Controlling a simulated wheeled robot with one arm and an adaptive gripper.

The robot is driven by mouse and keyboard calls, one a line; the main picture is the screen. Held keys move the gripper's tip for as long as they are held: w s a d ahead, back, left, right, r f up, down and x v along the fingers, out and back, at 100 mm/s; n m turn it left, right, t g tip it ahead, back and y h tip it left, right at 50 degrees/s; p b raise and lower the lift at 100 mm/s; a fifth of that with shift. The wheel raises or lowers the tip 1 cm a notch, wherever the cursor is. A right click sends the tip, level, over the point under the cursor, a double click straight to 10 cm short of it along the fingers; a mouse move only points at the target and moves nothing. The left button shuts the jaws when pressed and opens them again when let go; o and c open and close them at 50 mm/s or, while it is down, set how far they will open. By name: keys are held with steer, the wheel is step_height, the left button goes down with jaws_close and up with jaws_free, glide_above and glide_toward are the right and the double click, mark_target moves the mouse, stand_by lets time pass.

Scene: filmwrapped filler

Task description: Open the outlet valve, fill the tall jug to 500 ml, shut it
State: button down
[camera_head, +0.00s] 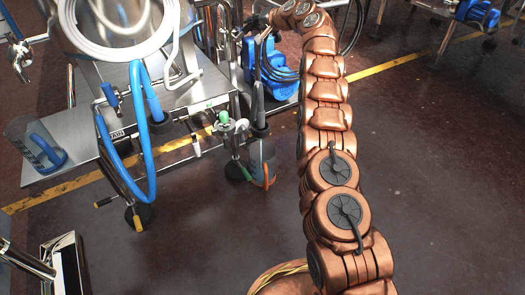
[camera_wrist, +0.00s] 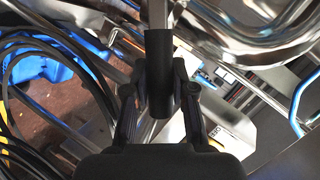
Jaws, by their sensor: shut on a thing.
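My gripper (camera_wrist: 158,95) is shut on a black sleeve (camera_wrist: 158,55) at the end of a metal rod, probably a lever handle; I cannot tell whether it belongs to the outlet valve. In the head view my gripper (camera_head: 262,35) is small and dark, at the far end of my arm, beside the steel machine. A tall clear jug (camera_head: 262,155) with an orange handle stands low beside the machine's fittings; its level cannot be read. Another clear jug (camera_head: 25,135) with a blue handle sits on the steel shelf at left. A green-topped fitting (camera_head: 223,117) is left of the tall jug.
A blue hose (camera_head: 148,165) loops down from the steel machine (camera_head: 125,30). The floor at right (camera_head: 430,190) is clear.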

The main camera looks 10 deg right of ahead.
steer(key=shift+s+a+r+n+h, duration=0.1)
steer(key=shift+a+r+n+h, duration=0.1)
steer(key=shift+a+n+h, duration=0.2)
stand_by(2.6)
stand_by(0.3)
steer(key=shift+d+f+m+y+p, duration=0.4)
steer(key=shift+d+m+y+p, duration=0.1)
steer(key=shift+m+y+p, duration=0.15)
steer(key=shift+w+d+f+m+y+p, duration=0.15)
steer(key=shift+f+m+y+p, duration=0.3)
steer(key=shift+f+m, duration=0.25)
steer(key=shift+w+d+f+m+y+p, duration=0.15)
steer(key=shift+f+m+y+p, duration=0.3)
steer(key=shift+f+m, duration=0.3)
steer(key=shift+d+f+m+y+p, duration=0.15)
steer(key=shift+f+m+y+p, duration=0.25)
steer(key=shift+f+m, duration=0.3)
